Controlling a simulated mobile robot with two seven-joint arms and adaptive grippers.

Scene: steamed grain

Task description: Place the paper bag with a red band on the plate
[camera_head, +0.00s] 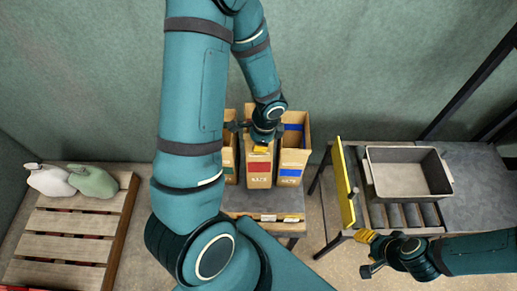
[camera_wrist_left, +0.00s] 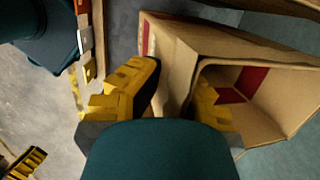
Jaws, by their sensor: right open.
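The paper bag with a red band (camera_head: 259,180) stands upright and open-topped, in the middle of a row of three bags. It fills the right of the left wrist view (camera_wrist_left: 172,50). My left gripper (camera_head: 262,143) is at its top rim; in the left wrist view the fingers (camera_wrist_left: 178,88) straddle one wall, one outside and one inside, with a gap showing between them. No round plate shows; a grey metal tray (camera_head: 374,181) stands on rollers at the right, and I cannot tell whether it is the plate. My right gripper (camera_head: 367,253) is open and empty before the roller table.
A blue-banded bag (camera_head: 291,172) stands close on the right and a green-banded one (camera_head: 229,165) on the left, partly hidden by my arm. A yellow upright panel (camera_head: 346,185) edges the roller table. A wooden pallet (camera_head: 62,248) with two sacks (camera_head: 93,181) lies at the left.

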